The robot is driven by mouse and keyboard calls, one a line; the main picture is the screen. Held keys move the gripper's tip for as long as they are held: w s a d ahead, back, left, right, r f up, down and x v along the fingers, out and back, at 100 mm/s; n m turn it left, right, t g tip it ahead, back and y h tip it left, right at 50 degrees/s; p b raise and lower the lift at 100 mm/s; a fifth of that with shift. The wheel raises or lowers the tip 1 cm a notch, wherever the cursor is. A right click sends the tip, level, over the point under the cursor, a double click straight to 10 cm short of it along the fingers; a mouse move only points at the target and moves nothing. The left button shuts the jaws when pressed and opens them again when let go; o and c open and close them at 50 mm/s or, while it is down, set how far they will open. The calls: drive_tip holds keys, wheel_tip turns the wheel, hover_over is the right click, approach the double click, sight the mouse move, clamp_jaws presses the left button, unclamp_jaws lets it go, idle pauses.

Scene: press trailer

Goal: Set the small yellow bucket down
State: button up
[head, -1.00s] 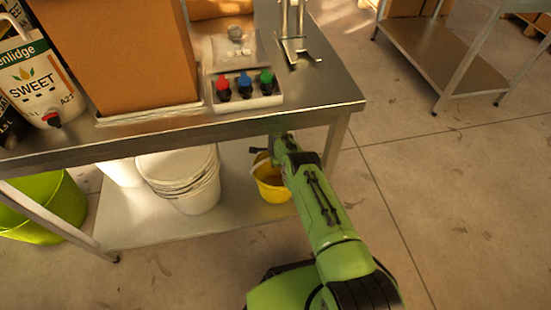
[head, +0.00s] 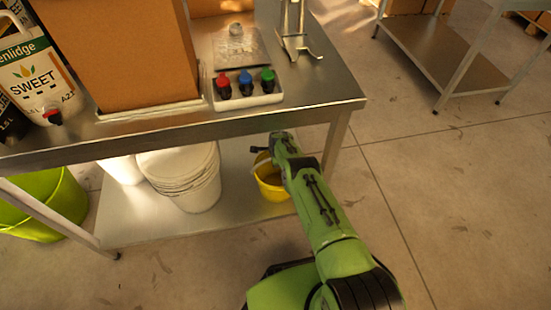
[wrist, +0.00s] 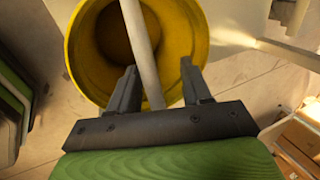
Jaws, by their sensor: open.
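The small yellow bucket (head: 272,186) is at the right end of the lower shelf (head: 240,205) under the steel table, partly hidden by my arm. In the wrist view I look into the bucket (wrist: 80,40); its pale handle (wrist: 140,45) runs across the opening and down between my fingers. My gripper (wrist: 160,85) is open, with one finger on each side of the handle and a gap to each.
White buckets (head: 190,185) stand on the shelf left of the yellow one. A table leg (head: 336,140) is close right of my arm. The table top (head: 320,85) overhangs the shelf. A lime-green tub (head: 60,200) is at far left.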

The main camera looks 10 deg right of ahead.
drive_tip(key=p+v, duration=0.7)
drive_tip(key=p, duration=0.3)
drive_tip(key=shift+r+p, duration=0.3)
drive_tip(key=shift+p, duration=0.1)
drive_tip(key=shift+s+f, duration=0.1)
